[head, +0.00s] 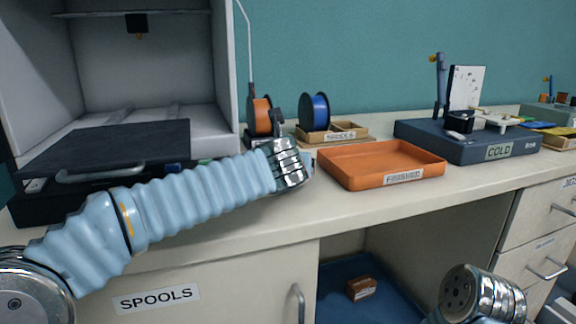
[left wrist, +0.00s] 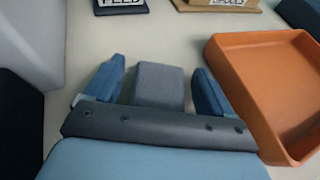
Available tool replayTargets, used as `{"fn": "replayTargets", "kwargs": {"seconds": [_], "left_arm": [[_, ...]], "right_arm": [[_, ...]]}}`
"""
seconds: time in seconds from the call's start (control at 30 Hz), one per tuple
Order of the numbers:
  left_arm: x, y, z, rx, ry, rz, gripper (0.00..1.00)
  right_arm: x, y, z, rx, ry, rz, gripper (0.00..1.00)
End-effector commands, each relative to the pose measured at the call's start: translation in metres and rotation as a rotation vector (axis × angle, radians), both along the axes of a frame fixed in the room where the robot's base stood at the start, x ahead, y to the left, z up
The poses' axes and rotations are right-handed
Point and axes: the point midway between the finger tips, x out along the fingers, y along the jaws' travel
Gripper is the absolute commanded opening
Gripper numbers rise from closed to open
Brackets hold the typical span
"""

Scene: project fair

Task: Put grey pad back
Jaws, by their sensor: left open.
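The grey pad (left wrist: 159,86), a small dark-grey block, lies on the worktop in the left wrist view. My left gripper (left wrist: 160,70) is open, with one blue finger on each side of the pad. A narrow gap shows between the pad and each finger. The pad's near end meets the dark gripper bar in the picture; I cannot tell if they touch. In the head view, my left wrist hides the pad and the fingers. My right wrist shows at the bottom right of the head view, but its gripper is out of frame.
The orange FINISHED tray (head: 341,169) stands just right of my left gripper. Behind are an orange spool (head: 262,115), a blue spool (head: 314,111) and a wooden SPOOLS tray (head: 335,138).

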Motion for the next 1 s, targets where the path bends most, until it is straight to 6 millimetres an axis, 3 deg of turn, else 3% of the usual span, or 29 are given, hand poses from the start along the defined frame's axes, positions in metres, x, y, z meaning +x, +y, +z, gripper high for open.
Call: {"fn": "replayTargets", "kwargs": {"seconds": [0.17,0.6,0.8,1.0], "left_arm": [[-0.01,0.0,0.008,-0.001,-0.002,-0.001,0.84],[-0.095,0.007,0.043,0.0,-0.001,-0.001,0.84],[-0.11,0.009,0.048,0.001,0.0,0.0,0.84],[-0.111,0.009,0.049,0.001,0.001,0.0,0.84]], "right_arm": [[0.0,0.0,0.001,0.001,0.0,0.001,0.43],[0.0,0.0,0.0,0.0,0.0,0.0,0.43],[0.0,0.0,0.0,0.0,0.0,0.0,0.43],[0.0,0.0,0.0,0.0,0.0,0.0,0.43]]}}
